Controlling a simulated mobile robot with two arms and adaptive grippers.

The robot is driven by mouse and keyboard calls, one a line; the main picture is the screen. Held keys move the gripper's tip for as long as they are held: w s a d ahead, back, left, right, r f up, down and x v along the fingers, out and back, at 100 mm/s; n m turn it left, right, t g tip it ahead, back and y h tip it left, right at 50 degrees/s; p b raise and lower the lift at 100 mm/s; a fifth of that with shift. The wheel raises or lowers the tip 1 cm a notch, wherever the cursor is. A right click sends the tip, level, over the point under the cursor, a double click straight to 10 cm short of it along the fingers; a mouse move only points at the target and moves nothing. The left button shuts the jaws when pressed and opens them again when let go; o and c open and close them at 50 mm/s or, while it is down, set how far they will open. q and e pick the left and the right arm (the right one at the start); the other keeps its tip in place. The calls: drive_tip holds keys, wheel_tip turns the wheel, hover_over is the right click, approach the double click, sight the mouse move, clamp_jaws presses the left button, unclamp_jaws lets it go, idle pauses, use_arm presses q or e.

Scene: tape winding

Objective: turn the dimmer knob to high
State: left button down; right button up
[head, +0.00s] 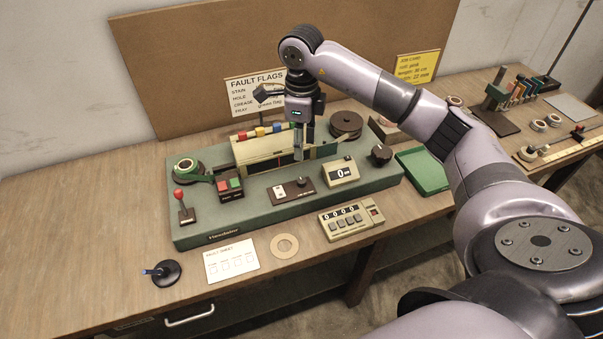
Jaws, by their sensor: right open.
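A small dark round knob (303,182), which looks like the dimmer knob, sits on a dark brown plate (291,190) on the front of the green winding machine (235,215). The plate also carries a small light switch at its left; the print near the knob is too small to read. My right gripper (301,153) points down above the machine, open and empty, and appears above and behind the knob without touching it. A larger dark knob (381,154) stands at the machine's right end. My left gripper is not in view.
Close around the plate are a red and green button box (230,186), a display showing 0 (341,172) and a cream housing (252,150). A red-topped lever (181,203) stands at left.

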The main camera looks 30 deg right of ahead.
sight(302, 180)
wheel_tip(302, 180, down, 12)
drive_tip(key=shift+p, duration=1.2)
drive_tip(key=shift+r, duration=0.1)
clamp_jaws()
